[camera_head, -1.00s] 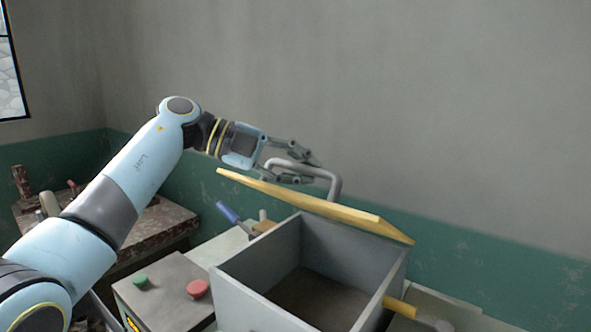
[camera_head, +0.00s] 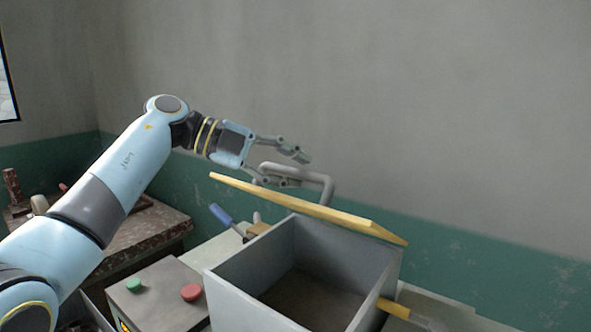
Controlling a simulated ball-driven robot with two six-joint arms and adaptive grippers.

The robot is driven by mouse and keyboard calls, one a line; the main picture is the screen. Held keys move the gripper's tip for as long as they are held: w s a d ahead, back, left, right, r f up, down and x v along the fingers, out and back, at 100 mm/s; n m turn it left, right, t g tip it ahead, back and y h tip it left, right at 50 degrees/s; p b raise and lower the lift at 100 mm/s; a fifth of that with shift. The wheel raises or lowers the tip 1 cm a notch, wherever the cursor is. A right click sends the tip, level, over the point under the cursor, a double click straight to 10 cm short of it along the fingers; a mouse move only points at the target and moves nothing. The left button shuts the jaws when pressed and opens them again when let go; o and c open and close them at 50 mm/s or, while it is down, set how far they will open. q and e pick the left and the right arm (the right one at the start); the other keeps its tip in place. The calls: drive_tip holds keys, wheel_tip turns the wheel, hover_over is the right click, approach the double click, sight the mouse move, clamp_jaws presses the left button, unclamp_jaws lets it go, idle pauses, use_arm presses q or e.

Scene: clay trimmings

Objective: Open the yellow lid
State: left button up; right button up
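The yellow lid (camera_head: 300,208) stands raised and tilted at the back edge of an open grey box (camera_head: 240,300). Its grey bar handle (camera_head: 328,186) is on the side facing the wall. My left gripper (camera_head: 301,170) is at the left part of the handle, with its fingers spread apart. One finger is above the handle bar and the other is lower, beside its left end. I cannot tell whether either finger touches the handle. The box's dark inside shows and looks empty where visible. My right gripper is not in view.
A grey control box with a green button (camera_head: 134,286) and a red button (camera_head: 191,292) stands left of the grey box. A blue-handled tool (camera_head: 221,214) lies behind it. A worn table (camera_head: 150,228) is at the left. A yellow bar (camera_head: 394,308) sticks out at the right.

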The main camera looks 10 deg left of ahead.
use_arm(q)
drive_tip(key=v, duration=1.1)
drive_tip(key=shift+a, duration=0.15)
